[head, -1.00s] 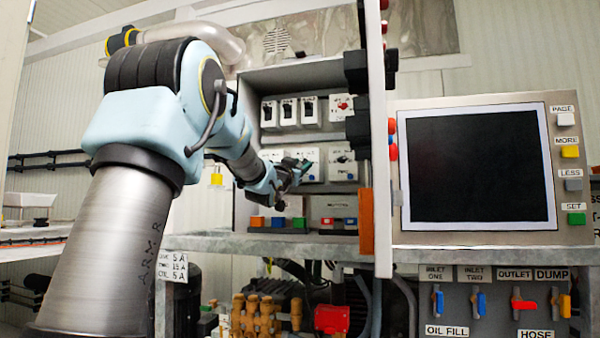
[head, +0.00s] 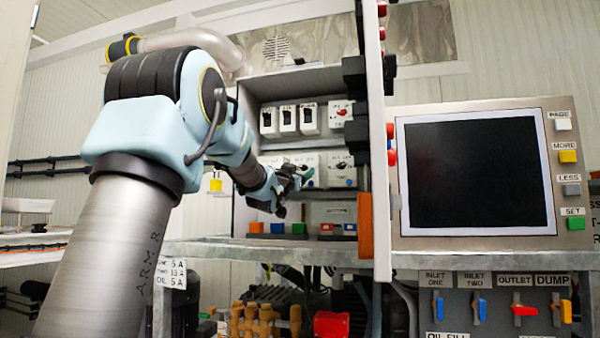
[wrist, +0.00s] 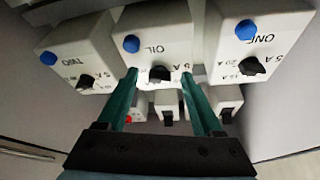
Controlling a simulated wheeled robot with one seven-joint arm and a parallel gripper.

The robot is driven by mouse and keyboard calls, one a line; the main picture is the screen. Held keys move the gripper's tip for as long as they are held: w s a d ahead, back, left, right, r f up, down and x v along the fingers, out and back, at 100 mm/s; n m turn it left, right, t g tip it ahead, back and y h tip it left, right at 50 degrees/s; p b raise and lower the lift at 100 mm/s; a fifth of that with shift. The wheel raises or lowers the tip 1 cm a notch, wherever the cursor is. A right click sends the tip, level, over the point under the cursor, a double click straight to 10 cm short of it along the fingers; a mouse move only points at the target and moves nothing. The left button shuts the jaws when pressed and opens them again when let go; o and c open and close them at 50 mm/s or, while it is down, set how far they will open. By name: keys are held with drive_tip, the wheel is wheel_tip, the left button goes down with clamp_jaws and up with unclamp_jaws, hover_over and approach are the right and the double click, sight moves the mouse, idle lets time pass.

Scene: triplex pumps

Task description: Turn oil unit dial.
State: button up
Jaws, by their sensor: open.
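The oil unit (wrist: 150,48) is a white box marked OIL in the middle of the wrist view, with a blue button (wrist: 131,44) and a black dial (wrist: 160,75) on its face. My gripper (wrist: 160,78) is open, its two green fingers on either side of the dial. I cannot tell if the fingers touch it. In the head view my gripper (head: 300,175) is inside the open cabinet, in front of the lower row of white units, and hides part of them.
Unit TWO (wrist: 80,52) and unit ONE (wrist: 255,40) flank the oil unit closely. Switch boxes (head: 288,119) sit in the row above in the head view. The cabinet's open door (head: 378,150) stands at the right, beside a dark screen (head: 478,175).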

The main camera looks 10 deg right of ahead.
drive_tip(key=b+v, duration=0.2)
drive_tip(key=v, duration=0.9)
idle(0.4)
